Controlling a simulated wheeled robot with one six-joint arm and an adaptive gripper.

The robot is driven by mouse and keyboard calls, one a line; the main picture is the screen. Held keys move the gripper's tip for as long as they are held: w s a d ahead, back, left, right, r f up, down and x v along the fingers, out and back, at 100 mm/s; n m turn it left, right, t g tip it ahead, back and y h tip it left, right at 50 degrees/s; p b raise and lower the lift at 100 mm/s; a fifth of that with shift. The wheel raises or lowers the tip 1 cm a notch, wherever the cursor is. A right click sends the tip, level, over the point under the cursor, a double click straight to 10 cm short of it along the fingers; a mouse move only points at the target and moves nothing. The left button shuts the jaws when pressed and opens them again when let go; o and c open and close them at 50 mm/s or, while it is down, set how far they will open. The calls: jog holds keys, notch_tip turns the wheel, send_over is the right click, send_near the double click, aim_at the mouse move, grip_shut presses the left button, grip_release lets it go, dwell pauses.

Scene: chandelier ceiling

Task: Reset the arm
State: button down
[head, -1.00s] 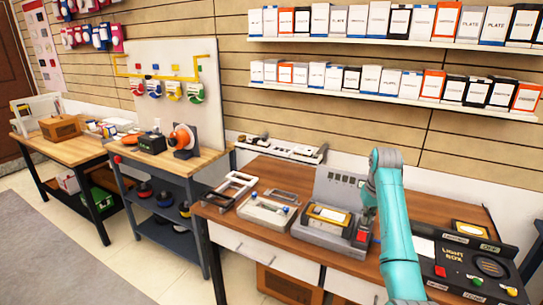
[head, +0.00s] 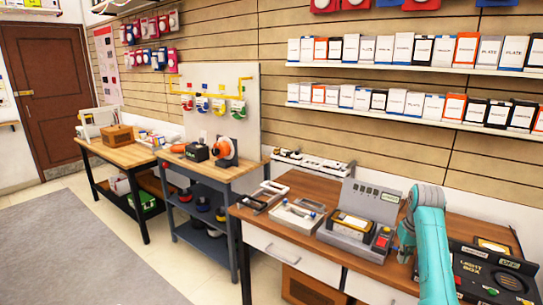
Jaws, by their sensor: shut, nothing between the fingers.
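My teal arm (head: 432,240) rises from the bottom right of the head view. My gripper (head: 404,256) is a small grey shape on the arm's left side, pointing down; it is shut and empty. It is just right of the grey machine (head: 345,238) with the red button (head: 382,241), above the wooden workbench. The fingertips are small and partly merged with the arm, and the arm hides part of the bench behind it.
A black light box (head: 486,270) stands right of the arm. A white tray (head: 284,218) and a frame (head: 258,203) lie left of the machine. Shelves (head: 420,116) of boxes hang above. Open floor with a grey rug (head: 80,250) is at left.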

jog(key=s+a+f+t, duration=0.1)
jog(key=s+a+f, duration=0.15)
jog(key=f, duration=0.45)
jog(key=s+a+f+t, duration=0.1)
jog(key=s+a+f, duration=0.15)
jog(key=f, duration=0.55)
jog(key=s+a+f+t, duration=0.1)
jog(key=s+a+f, duration=0.15)
jog(key=f, duration=0.45)
jog(key=s+a+f+t, duration=0.25)
jog(key=s+f, duration=0.35)
jog(key=s, duration=0.3)
jog(key=s+a+f+t, duration=0.1)
jog(key=s+a+f, duration=0.35)
jog(key=s, duration=0.45)
jog(key=s+a+r+t, duration=0.1)
jog(key=s+a+r, duration=0.1)
jog(key=s, duration=0.9)
jog(key=s+a+r+t, duration=0.2)
jog(key=s+a+r, duration=0.1)
jog(key=s, duration=0.7)
jog(key=s+a+r+n+t, duration=0.1)
jog(key=s+a+r+t, duration=0.1)
jog(key=s+r, duration=1.4)
notch_tip(320, 180, up, 4)
jog(key=shift+r+t, duration=0.1)
jog(key=shift+t, duration=0.65)
